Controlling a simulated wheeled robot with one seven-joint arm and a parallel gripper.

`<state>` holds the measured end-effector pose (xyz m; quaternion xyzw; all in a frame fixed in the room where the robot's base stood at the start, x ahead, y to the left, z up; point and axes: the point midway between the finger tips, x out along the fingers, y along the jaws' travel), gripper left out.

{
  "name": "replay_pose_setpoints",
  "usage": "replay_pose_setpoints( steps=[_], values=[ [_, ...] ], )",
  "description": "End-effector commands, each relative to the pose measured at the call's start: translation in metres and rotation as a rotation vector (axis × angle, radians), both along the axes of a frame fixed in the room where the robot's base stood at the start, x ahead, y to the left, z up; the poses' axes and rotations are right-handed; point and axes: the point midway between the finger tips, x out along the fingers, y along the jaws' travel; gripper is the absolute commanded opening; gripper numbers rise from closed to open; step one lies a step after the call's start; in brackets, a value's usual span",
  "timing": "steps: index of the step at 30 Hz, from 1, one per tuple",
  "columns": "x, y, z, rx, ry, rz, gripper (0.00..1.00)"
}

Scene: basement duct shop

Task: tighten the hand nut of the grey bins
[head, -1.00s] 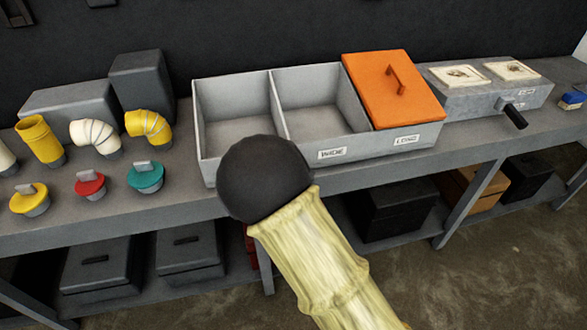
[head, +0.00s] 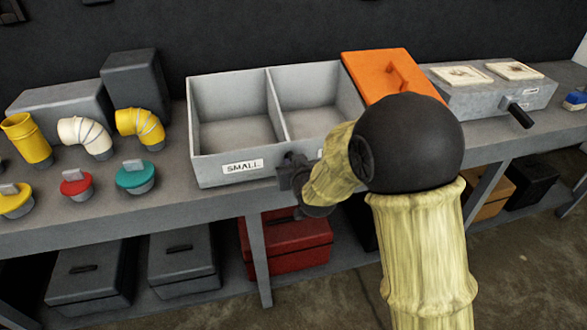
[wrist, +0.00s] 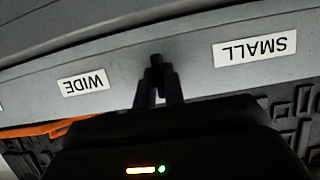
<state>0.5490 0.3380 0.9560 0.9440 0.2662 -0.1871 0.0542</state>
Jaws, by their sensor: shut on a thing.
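The grey bins (head: 205,172) are an open-topped box on the bench, with two empty compartments in view and an orange lid (head: 383,77) over the right one. A SMALL label (head: 242,166) is on the front; the wrist view also shows the WIDE label (wrist: 83,85). My gripper (head: 287,172) is at the front wall, between these labels. In the wrist view my gripper (wrist: 158,88) is shut on a small dark hand nut (wrist: 155,61) at the front wall. The nut is mostly hidden by the fingers, and its tightness cannot be seen.
Yellow and white duct elbows (head: 88,137) and yellow, red and teal caps (head: 134,177) stand left on the bench. A grey box with a black handle (head: 490,93) stands right. Dark boxes and a red box (head: 290,240) sit on the shelf below.

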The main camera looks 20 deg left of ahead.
Motion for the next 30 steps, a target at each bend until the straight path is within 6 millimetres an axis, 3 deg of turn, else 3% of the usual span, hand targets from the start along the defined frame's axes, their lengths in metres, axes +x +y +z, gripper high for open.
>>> replay_pose_setpoints(
  steps=[14,15,18,30],
  values=[
    [0.0011,-0.0003,0.0014,0.018,0.007,-0.001,0.0],
    [0.0011,-0.0003,0.0014,0.018,0.007,-0.001,0.17],
    [0.0008,0.0001,0.0012,0.018,0.007,-0.001,0.33],
    [-0.0038,-0.0021,0.0029,0.017,0.008,0.0,0.33]
  ],
)
